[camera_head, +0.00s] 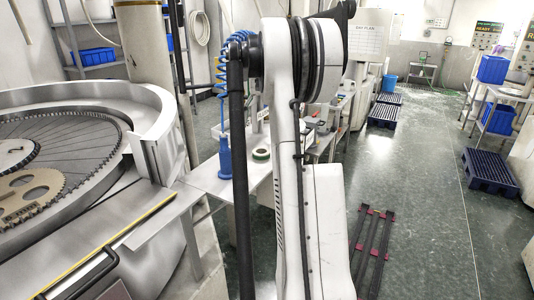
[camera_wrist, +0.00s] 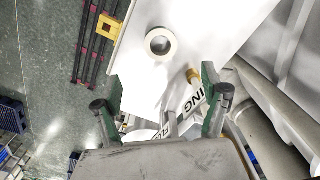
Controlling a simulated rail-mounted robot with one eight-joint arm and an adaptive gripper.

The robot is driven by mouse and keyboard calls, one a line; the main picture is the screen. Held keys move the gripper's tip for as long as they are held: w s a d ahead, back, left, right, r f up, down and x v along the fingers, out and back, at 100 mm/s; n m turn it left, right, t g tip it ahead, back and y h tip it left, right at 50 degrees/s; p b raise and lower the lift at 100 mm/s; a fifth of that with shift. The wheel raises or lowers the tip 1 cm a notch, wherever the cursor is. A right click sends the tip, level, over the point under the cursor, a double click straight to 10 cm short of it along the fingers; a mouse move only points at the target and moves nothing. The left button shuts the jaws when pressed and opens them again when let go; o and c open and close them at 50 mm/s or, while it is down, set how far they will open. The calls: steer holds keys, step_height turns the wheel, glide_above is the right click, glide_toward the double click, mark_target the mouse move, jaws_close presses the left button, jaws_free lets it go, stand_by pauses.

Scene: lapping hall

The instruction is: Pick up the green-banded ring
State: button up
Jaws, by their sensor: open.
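The green-banded ring (camera_head: 255,155) lies flat on the pale bench, right of a blue hand tool, in the head view. In the wrist view the ring (camera_wrist: 149,40) shows as a pale circle with an open centre on the white bench top, above the middle of the picture. My gripper (camera_wrist: 161,97) is open, its two fingers spread wide at lower left and lower right. The ring is beyond the fingertips in the picture, apart from them, with nothing between the fingers holding it. In the head view my arm hides the gripper.
The blue hand tool (camera_head: 224,160) stands on the bench with a coiled hose above. The large round lapping machine (camera_head: 110,237) fills the left. A dark red-marked rack (camera_head: 372,240) lies on the floor. A brass-coloured piece (camera_wrist: 193,75) and lettered white surface show near the right finger.

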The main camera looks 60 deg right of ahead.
glide_above(261, 149)
steer(key=s+a, duration=0.1)
steer(key=s, duration=0.1)
steer(key=f, duration=0.8)
steer(key=shift+w+a+f, duration=0.15)
steer(key=shift+w+f, duration=0.05)
steer(key=shift+f, duration=0.05)
steer(key=shift+w+f+p, duration=0.15)
steer(key=shift+f+p, duration=0.2)
steer(key=shift+f, duration=1.05)
steer(key=shift+w+f+p, duration=0.15)
steer(key=shift+f+p, duration=0.15)
steer(key=shift+f, duration=1.05)
steer(key=shift+a, duration=0.1)
steer(key=c, duration=1.4)
steer(key=shift+c, duration=0.2)
steer(key=shift+r, duration=0.2)
